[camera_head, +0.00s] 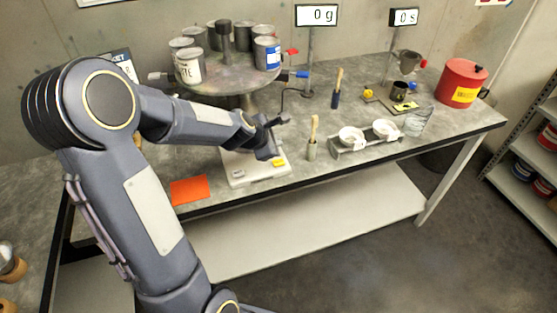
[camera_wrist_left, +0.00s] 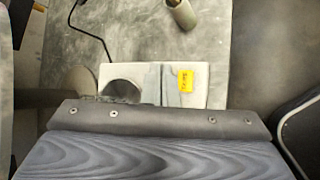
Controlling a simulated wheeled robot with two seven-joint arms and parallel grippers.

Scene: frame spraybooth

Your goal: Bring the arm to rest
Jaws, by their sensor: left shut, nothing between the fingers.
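My left arm comes in from the left in the head view and reaches over the bench. Its gripper (camera_head: 275,136) is shut and empty, above a white scale-like device (camera_head: 262,176) with a yellow label on its front. In the left wrist view the white device (camera_wrist_left: 206,84) shows past the gripper's broad grey body (camera_wrist_left: 160,120), with a dark round shape on its left part and a yellow label. My right gripper is in neither view.
A round turntable (camera_head: 225,82) with several cans stands behind the arm. An orange sheet (camera_head: 190,190) lies at the bench's front edge.

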